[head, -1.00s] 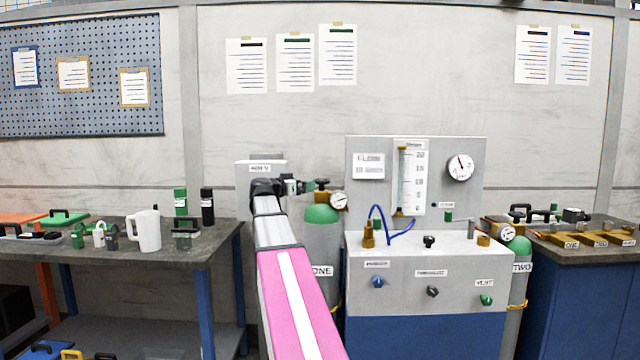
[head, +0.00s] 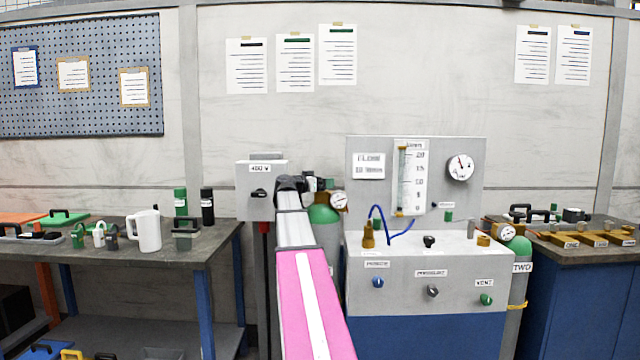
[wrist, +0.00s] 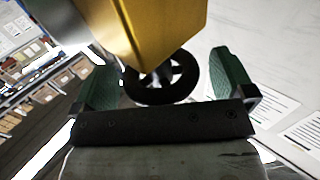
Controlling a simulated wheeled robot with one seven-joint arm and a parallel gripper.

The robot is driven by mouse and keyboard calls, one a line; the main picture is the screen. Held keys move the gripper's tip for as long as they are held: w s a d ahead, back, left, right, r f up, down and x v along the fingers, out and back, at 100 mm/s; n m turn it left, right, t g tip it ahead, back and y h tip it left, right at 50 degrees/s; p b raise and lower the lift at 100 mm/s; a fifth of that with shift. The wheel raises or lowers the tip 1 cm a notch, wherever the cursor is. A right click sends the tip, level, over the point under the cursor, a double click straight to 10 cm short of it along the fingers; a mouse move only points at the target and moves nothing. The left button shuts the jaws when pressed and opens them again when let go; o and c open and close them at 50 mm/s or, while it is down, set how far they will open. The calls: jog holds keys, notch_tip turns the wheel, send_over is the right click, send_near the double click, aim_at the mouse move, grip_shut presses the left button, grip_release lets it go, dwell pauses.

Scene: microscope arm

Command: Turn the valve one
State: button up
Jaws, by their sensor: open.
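Valve one shows in the wrist view as a black spoked handwheel (wrist: 162,80). It lies between the two green-padded fingers of my open gripper (wrist: 167,88), with visible gaps on both sides. A gold-coloured metal body (wrist: 150,25) covers part of the wheel. In the head view my gripper (head: 312,184) is at the top of the left gas cylinder (head: 323,214), which has a green shoulder and a round gauge (head: 339,200). My arm hides most of this cylinder, and the valve is hard to make out there.
A grey panel bench (head: 420,255) with knobs and a blue hose (head: 385,228) stands just right of the cylinder. A switch box (head: 255,203) is on the wall to the left. A second cylinder (head: 517,250) labelled TWO stands farther right. A table (head: 185,255) with a white jug is left.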

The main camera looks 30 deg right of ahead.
jog(key=c, duration=0.9)
jog(key=shift+w+m+g, duration=0.15)
jog(key=shift+m+g, duration=0.15)
jog(key=shift+g, duration=0.1)
jog(key=m+g, duration=0.1)
jog(key=g, duration=0.1)
jog(key=m+g, duration=0.1)
jog(key=g, duration=0.1)
jog(key=m+g, duration=0.1)
jog(key=shift+w+m+g, duration=0.25)
jog(key=shift+m+g, duration=0.05)
jog(key=shift+g, duration=0.1)
jog(key=m+g+y, duration=0.1)
jog(key=m+g, duration=0.1)
jog(key=g, duration=0.2)
jog(key=shift+m, duration=0.4)
jog(key=shift+m+g+y, duration=0.6)
jog(key=shift+m+g, duration=0.3)
jog(key=shift+g, duration=0.7)
jog(key=o, duration=0.9)
